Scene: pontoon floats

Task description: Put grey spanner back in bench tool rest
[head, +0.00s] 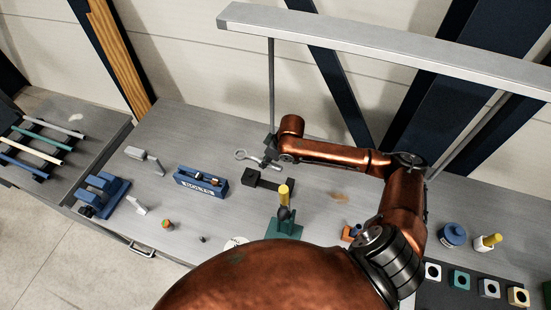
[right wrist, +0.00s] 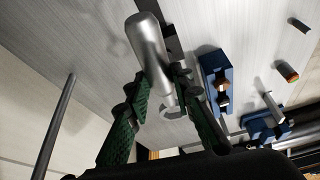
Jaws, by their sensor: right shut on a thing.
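The grey spanner (head: 247,156) shows in the head view with its ring end to the left of my right gripper (head: 271,151), above the bench. In the right wrist view, my right gripper (right wrist: 163,92) has its green fingers shut on the spanner (right wrist: 150,48). Its thick grey part reaches up past the fingers, and a ring end shows between them. A low black rest-like block (head: 268,182) stands on the bench just below the gripper in the picture. A blue holder (head: 201,183) with white lettering is to its left. I cannot tell which is the tool rest. My left gripper is out of view.
A teal stand (head: 284,228) with a yellow-topped piece is near the front. A blue vice-like block (head: 103,193) and grey pieces are at left. A blue pot (head: 453,235) and a yellow-capped bottle (head: 488,242) are at right. A thin upright post (head: 271,90) rises behind the gripper.

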